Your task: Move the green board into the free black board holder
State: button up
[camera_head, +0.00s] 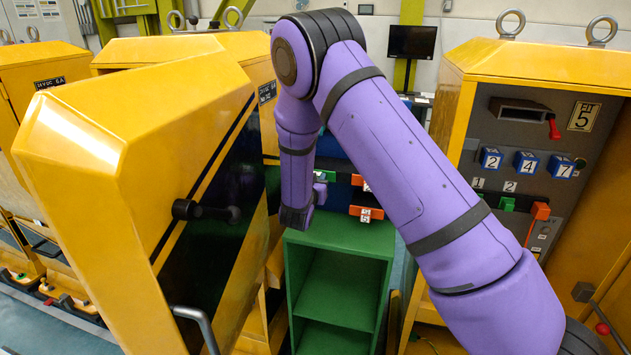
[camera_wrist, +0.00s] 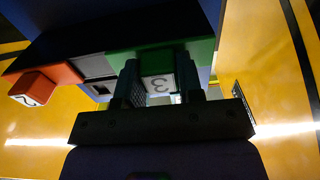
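The green board (camera_wrist: 202,52) shows in the wrist view as a green edge with a white label block marked 3 (camera_wrist: 158,83). My gripper (camera_wrist: 160,88) has one dark finger on each side of this label block; I cannot tell whether they press on it. In the head view the green board (camera_head: 327,176) shows as a small green piece above the green cabinet, right beside my gripper (camera_head: 321,187). The fingertips are mostly hidden there by my wrist. I cannot make out a free black board holder for certain in either view.
An orange board with a numbered block (camera_wrist: 38,88) sits left of the green one in the wrist view. A green open-shelf cabinet (camera_head: 341,288) stands below. A yellow cabinet door (camera_head: 130,150) is close on the left; a yellow control cabinet (camera_head: 540,66) stands on the right.

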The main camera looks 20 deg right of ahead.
jog(key=o, duration=0.6)
jog(key=shift+d, duration=0.1)
jog(key=v, duration=1)
jog(key=shift+s+a, duration=0.25)
